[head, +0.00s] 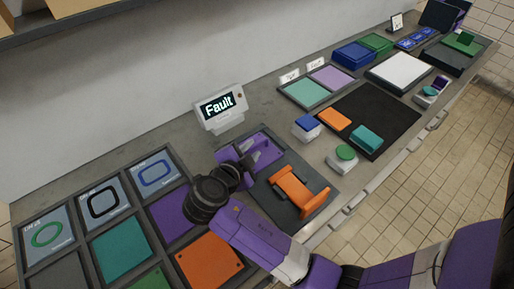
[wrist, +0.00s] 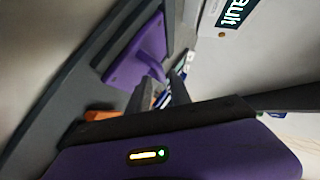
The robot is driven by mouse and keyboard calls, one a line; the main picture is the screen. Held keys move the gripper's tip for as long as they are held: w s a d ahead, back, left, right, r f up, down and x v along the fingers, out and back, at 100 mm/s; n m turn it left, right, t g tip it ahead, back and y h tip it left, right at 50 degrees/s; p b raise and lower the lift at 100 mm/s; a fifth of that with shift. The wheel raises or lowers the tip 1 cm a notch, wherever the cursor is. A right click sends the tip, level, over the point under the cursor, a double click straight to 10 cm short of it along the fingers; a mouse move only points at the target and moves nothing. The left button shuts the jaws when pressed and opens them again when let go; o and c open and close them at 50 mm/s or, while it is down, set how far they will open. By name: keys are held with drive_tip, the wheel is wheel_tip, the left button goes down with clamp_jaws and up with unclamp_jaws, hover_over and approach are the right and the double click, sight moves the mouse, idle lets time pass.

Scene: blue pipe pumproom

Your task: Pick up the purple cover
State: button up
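A purple piece with a raised part, which looks like the purple cover (head: 266,150), lies at the back of a dark grey tray (head: 262,190). It also shows in the wrist view (wrist: 135,58), with a narrow raised part toward my fingers. My gripper (head: 243,163) is at the left side of this piece, partly hidden by my dark wrist. In the wrist view the fingers of my gripper (wrist: 160,88) look apart, with nothing clearly held between them. Whether a finger touches the piece I cannot tell.
An orange piece (head: 297,190) lies in the same tray. A display reading "Fault" (head: 222,107) stands behind. A flat purple panel (head: 172,213) is in the gridded tray at left. A black mat (head: 385,103) with orange and teal blocks lies right.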

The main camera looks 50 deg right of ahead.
drive_tip(key=shift+x, duration=1.45)
drive_tip(key=shift+r, duration=0.1)
drive_tip(key=shift+c, duration=0.5)
clamp_jaws()
